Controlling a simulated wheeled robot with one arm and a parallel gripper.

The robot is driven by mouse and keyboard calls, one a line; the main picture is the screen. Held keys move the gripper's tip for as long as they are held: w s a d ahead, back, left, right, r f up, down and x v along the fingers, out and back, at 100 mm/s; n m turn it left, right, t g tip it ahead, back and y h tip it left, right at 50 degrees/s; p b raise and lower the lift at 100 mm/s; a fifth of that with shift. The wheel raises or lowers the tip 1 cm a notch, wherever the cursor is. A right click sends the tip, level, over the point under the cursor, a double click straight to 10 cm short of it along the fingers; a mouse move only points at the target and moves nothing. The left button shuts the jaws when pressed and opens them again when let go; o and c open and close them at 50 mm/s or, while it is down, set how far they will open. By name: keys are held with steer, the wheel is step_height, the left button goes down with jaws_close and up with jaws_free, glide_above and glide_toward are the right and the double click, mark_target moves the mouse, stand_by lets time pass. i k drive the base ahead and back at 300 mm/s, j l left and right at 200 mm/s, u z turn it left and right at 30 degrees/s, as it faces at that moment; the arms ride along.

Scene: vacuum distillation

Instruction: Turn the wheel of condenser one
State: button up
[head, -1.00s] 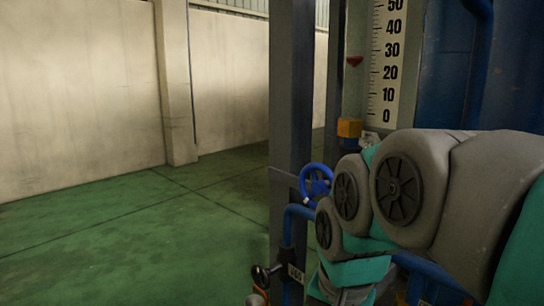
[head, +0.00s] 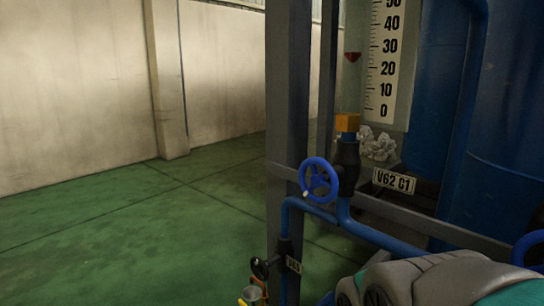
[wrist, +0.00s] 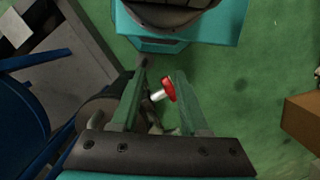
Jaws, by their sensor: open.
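A blue handwheel (head: 319,178) sits on a dark valve body on blue piping, beside a grey post in the head view. A plate reading "V62 C1" (head: 394,181) is to its right. A second blue wheel (head: 530,248) is partly cut off at the right edge. My gripper (wrist: 161,76) is open in the wrist view, pointing down over the green floor. A small red and silver part (wrist: 167,88) shows between its fingers, apparently below them; I cannot tell its distance. No handwheel is clear in the wrist view. My gripper is out of the head view.
A grey post (head: 288,120) stands left of the blue wheel. Blue pipe (head: 380,238) and large blue tanks (head: 445,100) fill the right. A small black-handled valve (head: 262,268) is low by the post. Green floor (head: 130,230) is open at left. A brown box (wrist: 303,118) is at the wrist view's right.

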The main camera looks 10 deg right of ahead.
mark_target(318, 179)
steer(key=k+j, duration=0.45)
steer(key=j, duration=0.15)
steer(key=k+j+z, duration=0.1)
steer(key=k+j, duration=0.35)
steer(key=j, duration=0.2)
